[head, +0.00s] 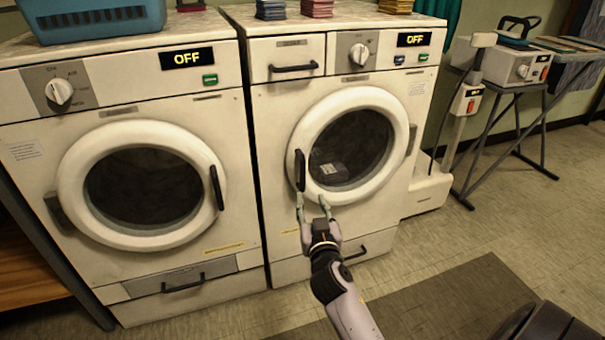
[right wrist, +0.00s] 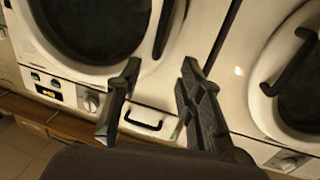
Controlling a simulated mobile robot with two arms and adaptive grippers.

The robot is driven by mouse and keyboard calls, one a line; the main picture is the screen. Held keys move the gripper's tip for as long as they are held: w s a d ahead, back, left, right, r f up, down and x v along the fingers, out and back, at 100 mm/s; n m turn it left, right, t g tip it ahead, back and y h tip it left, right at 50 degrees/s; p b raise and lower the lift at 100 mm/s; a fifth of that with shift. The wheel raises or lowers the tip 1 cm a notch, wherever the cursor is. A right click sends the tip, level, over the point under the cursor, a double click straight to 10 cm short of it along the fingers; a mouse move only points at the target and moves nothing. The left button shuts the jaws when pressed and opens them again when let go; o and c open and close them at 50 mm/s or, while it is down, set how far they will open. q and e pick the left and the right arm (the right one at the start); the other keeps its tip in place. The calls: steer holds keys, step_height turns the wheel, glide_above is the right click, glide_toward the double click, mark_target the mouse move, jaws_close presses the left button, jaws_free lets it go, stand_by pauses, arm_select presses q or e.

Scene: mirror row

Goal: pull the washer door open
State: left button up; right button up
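The washer (head: 266,115), the right of two white front loaders, has its round door (head: 393,100) shut. The door's dark vertical handle (head: 300,170) is on its left side. My right gripper (head: 313,204) is open just below the handle in the head view, its fingertips close to the handle's lower end. In the right wrist view, turned about upside down, the handle (right wrist: 163,28) shows ahead, roughly between the spread fingers (right wrist: 160,72). I cannot tell whether a finger touches it. Nothing is gripped. My left gripper is out of view.
A similar machine (head: 240,105) stands close on the left, its door shut and its handle (head: 216,187) facing the washer. Both displays read OFF. A teal basket (head: 95,22) and folded stacks (head: 317,8) sit on top. A folding stand (head: 520,130) is at right. Floor in front is open.

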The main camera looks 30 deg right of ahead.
glide_toward(303, 172)
steer(key=x, duration=0.4)
steer(key=b+x, duration=0.1)
steer(key=x, duration=0.5)
steer(key=shift+w+b, duration=0.15)
steer(key=shift+b, duration=0.25)
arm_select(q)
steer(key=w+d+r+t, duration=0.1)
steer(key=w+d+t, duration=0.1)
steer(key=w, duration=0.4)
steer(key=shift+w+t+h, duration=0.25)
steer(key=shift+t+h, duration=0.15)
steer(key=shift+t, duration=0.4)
arm_select(e)
steer(key=shift+w+d, duration=0.2)
steer(key=shift+w, duration=0.05)
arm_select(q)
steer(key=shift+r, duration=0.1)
arm_select(e)
steer(key=shift+c, duration=0.2)
jaws_close()
